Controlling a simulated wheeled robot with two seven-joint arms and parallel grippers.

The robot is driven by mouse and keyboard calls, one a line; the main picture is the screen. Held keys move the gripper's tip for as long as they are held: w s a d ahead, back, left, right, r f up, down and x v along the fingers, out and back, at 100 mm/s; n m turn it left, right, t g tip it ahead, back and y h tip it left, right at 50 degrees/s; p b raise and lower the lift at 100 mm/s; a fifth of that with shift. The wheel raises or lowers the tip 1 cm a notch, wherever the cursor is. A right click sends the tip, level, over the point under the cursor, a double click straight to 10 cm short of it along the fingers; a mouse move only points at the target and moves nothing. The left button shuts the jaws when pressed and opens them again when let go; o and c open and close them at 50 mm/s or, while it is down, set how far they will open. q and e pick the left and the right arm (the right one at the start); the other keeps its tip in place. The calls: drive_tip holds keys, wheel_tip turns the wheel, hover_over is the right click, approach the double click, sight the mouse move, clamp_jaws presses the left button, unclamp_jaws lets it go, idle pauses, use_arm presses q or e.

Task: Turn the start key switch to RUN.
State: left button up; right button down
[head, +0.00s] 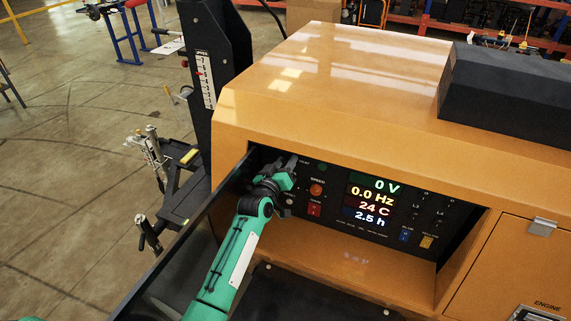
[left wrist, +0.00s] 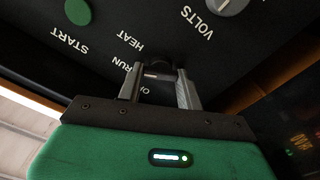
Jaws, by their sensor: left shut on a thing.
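My left gripper (head: 287,167) reaches into the recessed control panel (head: 335,221) of the orange light tower, at the panel's left end. In the left wrist view the fingers (left wrist: 158,78) are closed on the dark start key switch (left wrist: 161,63). Labels HEAT, RUN and a partly covered OFF surround the switch. The fingers and body hide part of it, and I cannot tell which label the key points to. A green START button (left wrist: 77,12) and a VOLTS knob (left wrist: 226,4) are nearby. My right gripper is not in view.
The panel display (head: 373,200) reads 0 V, 0.0 Hz, 24 C and 2.5 h.

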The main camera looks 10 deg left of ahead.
use_arm(q)
drive_tip(key=shift+n, duration=1.5)
drive_tip(key=o, duration=1)
drive_tip(key=shift+s+a+b, duration=0.45)
drive_tip(key=shift+s+b, duration=0.25)
drive_tip(key=shift+s, duration=1.55)
drive_tip(key=shift+s+a+b, duration=0.5)
drive_tip(key=shift+s+b, duration=0.25)
drive_tip(key=shift+s, duration=1.55)
drive_tip(key=shift+s+a+b, duration=0.45)
drive_tip(key=shift+s+b, duration=0.25)
drive_tip(key=shift+s, duration=1.55)
